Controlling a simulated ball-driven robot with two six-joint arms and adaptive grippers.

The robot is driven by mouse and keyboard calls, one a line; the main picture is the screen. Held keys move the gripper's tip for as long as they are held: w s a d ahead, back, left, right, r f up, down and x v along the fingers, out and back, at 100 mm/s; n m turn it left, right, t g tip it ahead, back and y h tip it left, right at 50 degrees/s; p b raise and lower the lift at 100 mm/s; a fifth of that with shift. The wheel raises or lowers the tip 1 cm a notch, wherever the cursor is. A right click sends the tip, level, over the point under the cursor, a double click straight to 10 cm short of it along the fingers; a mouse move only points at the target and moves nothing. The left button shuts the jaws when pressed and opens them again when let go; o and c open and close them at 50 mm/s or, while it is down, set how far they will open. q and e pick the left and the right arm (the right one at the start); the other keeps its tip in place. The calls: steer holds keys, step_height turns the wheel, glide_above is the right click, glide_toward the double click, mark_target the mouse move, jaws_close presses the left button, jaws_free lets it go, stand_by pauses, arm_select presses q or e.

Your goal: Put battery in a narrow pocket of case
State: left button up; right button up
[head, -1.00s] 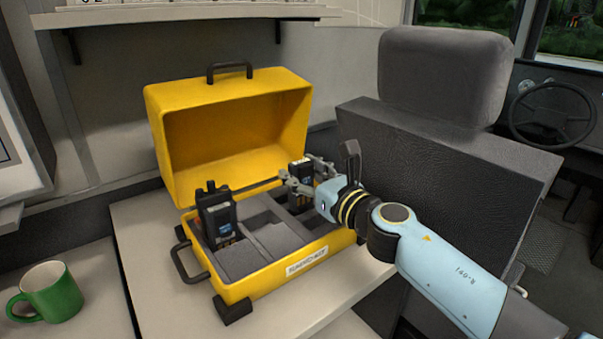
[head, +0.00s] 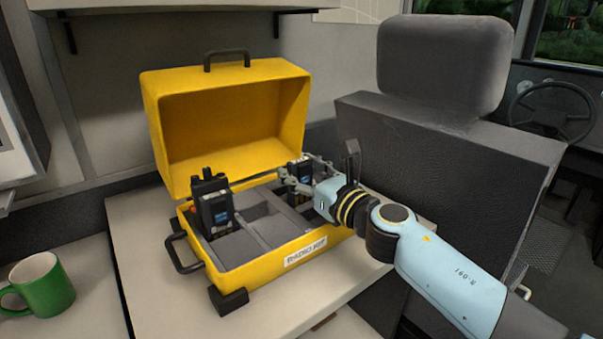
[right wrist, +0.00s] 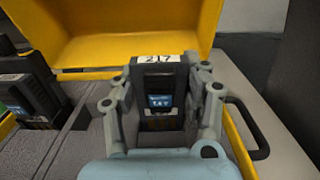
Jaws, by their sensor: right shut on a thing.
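The yellow case (head: 330,243) stands open on the counter, its lid tilted back and grey foam with pockets inside. My right gripper (head: 304,176) is at the case's right end. It is shut on the battery (head: 298,169), a dark upright block with a blue label. In the right wrist view the battery (right wrist: 158,100) sits between the two fingers, below a white "217" tag. Its lower end is hard to see, so I cannot tell whether it rests in a pocket. My left gripper is not in view.
Dark radios (head: 216,212) stand upright in the case's left part. Foam pockets in the middle look empty. A green mug (head: 50,289) is at the left. A dark seat (head: 440,150) stands close behind my right arm.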

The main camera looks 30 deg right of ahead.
mark_target(305, 176)
steer(key=shift+s+f, duration=0.15)
steer(key=shift+f, duration=0.4)
steer(key=shift+s+f, duration=0.15)
steer(key=shift+f, duration=0.4)
steer(key=o, duration=1.3)
steer(key=shift+a, duration=0.1)
steer(key=shift+s, duration=0.1)
steer(key=shift+s+f, duration=0.15)
steer(key=shift+s, duration=0.1)
steer(key=s, duration=0.1)
steer(key=s+r, duration=0.1)
steer(key=s, duration=0.1)
steer(key=s+d, duration=0.1)
steer(key=s, duration=0.1)
steer(key=shift+r, duration=0.35)
steer(key=shift+s+d+r, duration=0.1)
steer(key=shift+s+r, duration=0.2)
steer(key=shift+s, duration=0.3)
